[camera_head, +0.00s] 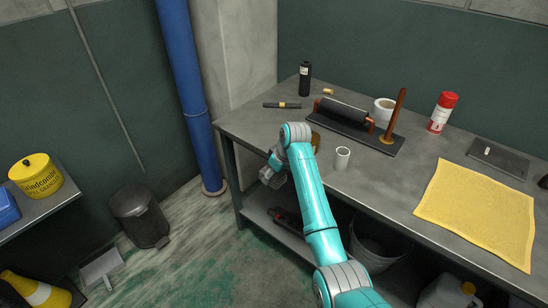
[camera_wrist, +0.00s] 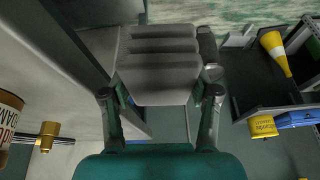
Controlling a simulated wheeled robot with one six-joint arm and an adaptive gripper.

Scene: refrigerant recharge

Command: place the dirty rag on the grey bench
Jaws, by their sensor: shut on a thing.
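My gripper (camera_head: 272,176) is at the left end of the large grey bench (camera_head: 245,122), just off its edge and near the height of its top. In the wrist view my gripper (camera_wrist: 160,95) has its fingers on either side of a grey, ribbed, folded-looking thing (camera_wrist: 158,62), which I take to be the dirty rag. It is held clear of the bench top. In the head view it is small and hard to tell from the gripper. A yellow cloth (camera_head: 480,208) lies flat on the bench's right part.
A blue pipe (camera_head: 180,70) and dark bin (camera_head: 140,215) are left. A side table (camera_head: 35,212) holds a yellow tin (camera_head: 36,177).

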